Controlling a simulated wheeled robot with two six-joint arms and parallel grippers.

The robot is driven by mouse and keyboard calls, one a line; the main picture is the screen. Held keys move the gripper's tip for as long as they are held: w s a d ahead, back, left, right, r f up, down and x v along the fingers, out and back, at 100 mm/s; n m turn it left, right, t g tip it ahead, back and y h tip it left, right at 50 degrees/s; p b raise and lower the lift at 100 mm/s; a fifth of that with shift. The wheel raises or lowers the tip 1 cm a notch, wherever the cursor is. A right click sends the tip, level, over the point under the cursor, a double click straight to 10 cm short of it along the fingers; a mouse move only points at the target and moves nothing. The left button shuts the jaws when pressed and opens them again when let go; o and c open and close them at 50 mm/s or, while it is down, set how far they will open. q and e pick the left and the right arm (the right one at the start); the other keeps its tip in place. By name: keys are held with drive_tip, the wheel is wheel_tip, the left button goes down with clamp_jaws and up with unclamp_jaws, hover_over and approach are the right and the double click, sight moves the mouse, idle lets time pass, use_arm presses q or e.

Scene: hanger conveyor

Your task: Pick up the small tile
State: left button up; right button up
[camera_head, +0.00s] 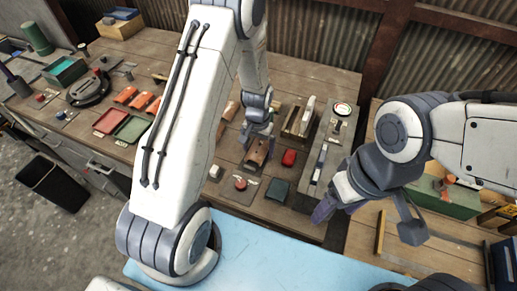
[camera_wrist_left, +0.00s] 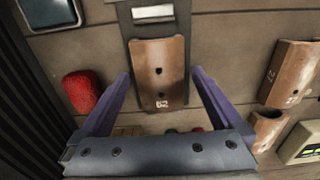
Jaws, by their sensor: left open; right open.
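A brown curved tile (camera_wrist_left: 160,75) with two dark holes and a marking lies between the fingers of my left gripper (camera_wrist_left: 162,100) in the left wrist view. It also shows in the head view (camera_head: 257,153), just below my left gripper (camera_head: 258,138). The left gripper is open, with one finger on each side of the tile; I cannot tell whether they touch it. Another brown tile (camera_wrist_left: 294,72) and a shorter brown piece (camera_wrist_left: 268,129) lie to the right in the wrist view. My right gripper (camera_head: 365,214) is open and empty at the right, away from the tiles.
A red object (camera_wrist_left: 81,92) lies left of the tile in the wrist view; it shows in the head view (camera_head: 289,158) too. A dark green tray (camera_head: 277,190) and a grey rail (camera_head: 318,165) are close by. Orange pieces (camera_head: 126,95) and a light blue surface (camera_head: 250,255) are further off.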

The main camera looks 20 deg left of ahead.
use_arm(q)
drive_tip(key=c, duration=1.4)
